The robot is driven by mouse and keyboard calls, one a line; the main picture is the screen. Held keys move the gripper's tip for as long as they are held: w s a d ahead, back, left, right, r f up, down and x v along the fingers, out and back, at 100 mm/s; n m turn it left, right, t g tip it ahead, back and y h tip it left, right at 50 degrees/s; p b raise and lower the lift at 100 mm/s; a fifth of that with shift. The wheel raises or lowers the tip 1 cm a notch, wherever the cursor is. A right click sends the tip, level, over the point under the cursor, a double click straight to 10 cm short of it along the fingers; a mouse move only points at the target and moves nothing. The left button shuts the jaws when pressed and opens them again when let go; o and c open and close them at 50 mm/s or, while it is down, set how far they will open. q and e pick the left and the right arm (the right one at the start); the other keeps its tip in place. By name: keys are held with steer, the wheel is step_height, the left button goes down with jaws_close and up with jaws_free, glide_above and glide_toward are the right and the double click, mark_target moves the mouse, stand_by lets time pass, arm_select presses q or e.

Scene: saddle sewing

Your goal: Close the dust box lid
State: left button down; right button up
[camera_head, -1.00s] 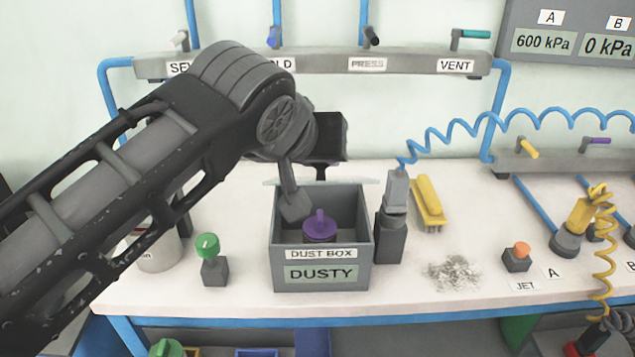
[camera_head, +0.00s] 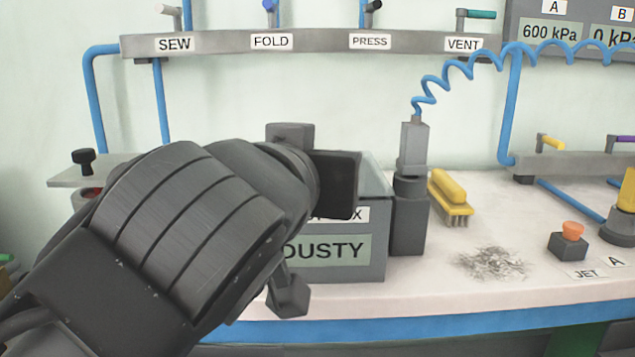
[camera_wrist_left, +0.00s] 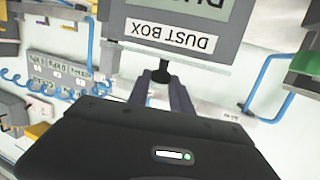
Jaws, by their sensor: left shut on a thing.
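The grey dust box (camera_head: 335,268) stands on the bench, its front partly covered by my left arm. Its front and label also show upside down in the left wrist view (camera_wrist_left: 205,18). The clear lid (camera_head: 376,178) shows at the box's top right and as a pale edge along the box top in the wrist view (camera_wrist_left: 205,70). I cannot tell if it is fully seated. My left gripper (camera_wrist_left: 160,92) is shut on the lid's black knob (camera_wrist_left: 160,74). The box's inside is hidden. My right gripper is not in view.
A grey post with a blue coiled hose (camera_head: 411,190) stands close to the box's right. Beyond it lie a yellow brush (camera_head: 450,198), a pile of grey scraps (camera_head: 491,263) and an orange button (camera_head: 572,230). The bench between scraps and front edge is clear.

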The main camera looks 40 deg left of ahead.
arm_select(q)
steer(key=shift+f, duration=0.25)
steer(key=c, duration=1.1)
jaws_free()
steer(key=shift+r, duration=0.1)
steer(key=shift+c, duration=0.2)
steer(key=p+v, duration=0.1)
steer(key=v, duration=0.7)
